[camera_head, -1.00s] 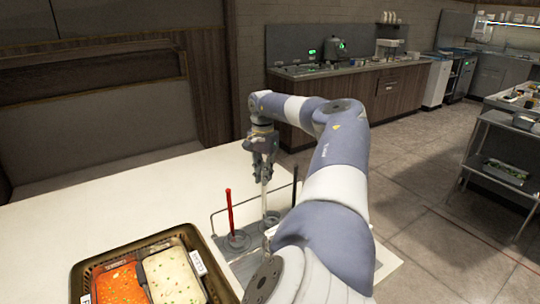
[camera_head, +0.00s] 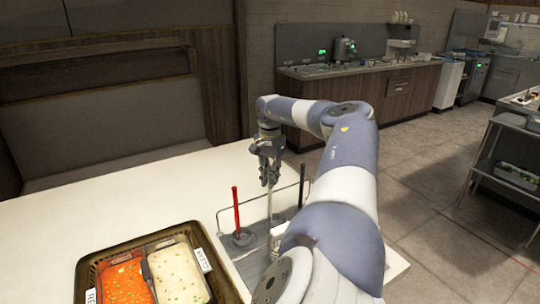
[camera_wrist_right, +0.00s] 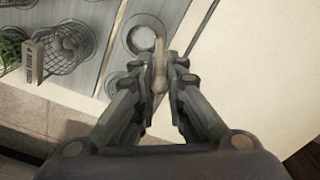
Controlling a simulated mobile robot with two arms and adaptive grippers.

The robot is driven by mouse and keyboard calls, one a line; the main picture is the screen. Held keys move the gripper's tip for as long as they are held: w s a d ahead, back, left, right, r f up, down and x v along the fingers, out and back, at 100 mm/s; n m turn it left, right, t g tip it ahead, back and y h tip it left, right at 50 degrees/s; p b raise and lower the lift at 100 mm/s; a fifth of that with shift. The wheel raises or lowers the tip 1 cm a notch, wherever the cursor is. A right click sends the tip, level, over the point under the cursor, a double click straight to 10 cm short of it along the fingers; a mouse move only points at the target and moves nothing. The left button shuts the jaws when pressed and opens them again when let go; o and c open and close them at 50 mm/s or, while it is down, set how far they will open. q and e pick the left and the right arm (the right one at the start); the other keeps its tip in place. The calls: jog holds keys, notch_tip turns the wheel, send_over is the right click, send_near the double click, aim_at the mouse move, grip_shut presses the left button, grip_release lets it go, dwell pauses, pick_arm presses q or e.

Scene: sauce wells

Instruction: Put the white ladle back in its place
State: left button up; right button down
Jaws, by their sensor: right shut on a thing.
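My right gripper (camera_head: 269,178) is shut on the upper end of the white ladle's thin handle (camera_head: 270,205). The ladle hangs roughly upright over the grey holder (camera_head: 225,215). In the right wrist view the right gripper (camera_wrist_right: 160,82) grips the pale handle (camera_wrist_right: 158,62). A round well (camera_wrist_right: 130,36) with a bright disc in it lies just beyond the fingertips. I cannot tell whether the ladle's bowl is inside the well or above it. My arm hides part of the holder. My left gripper is not in view.
A red ladle (camera_head: 237,212) stands in a well on the left of the holder; a black one (camera_head: 300,190) stands at the right. A dark basket (camera_head: 85,268) holds red and white food pans, near left. A wire basket (camera_wrist_right: 92,52) shows in the wrist view. The white table (camera_head: 130,205) is clear behind.

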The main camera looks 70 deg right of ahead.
jog(key=shift+f, duration=0.1)
jog(key=c, duration=0.7)
grip_release()
jog(key=shift+c, duration=0.2)
notch_tip(320, 180, up, 11)
jog(key=p, duration=0.9)
jog(key=shift+p, duration=0.3)
dwell(0.4)
